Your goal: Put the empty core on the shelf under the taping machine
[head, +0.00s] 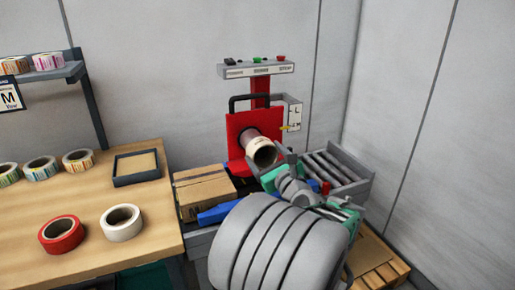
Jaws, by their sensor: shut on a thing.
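The taping machine (237,124) is red, with a grey control panel on top, and stands at the back centre against the wall. A short tube with a pale end and a hollow, dark opening, which looks like the empty core (259,147), is in front of its red plate, with a dark cylinder behind it. I cannot tell whether it is around that cylinder or clear of it. My gripper (271,165) is shut on the core at its lower right side; my arm hides the fingers in part. The shelf under the machine is not clearly visible; my arm covers much of that area.
A cardboard box (205,191) stands left of the machine, and a roller conveyor (335,168) is at its right. The wooden table (165,237) at left holds a red roll (61,234), a white roll (121,222), several label rolls and a dark tray (137,179). A pallet (377,268) lies lower right.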

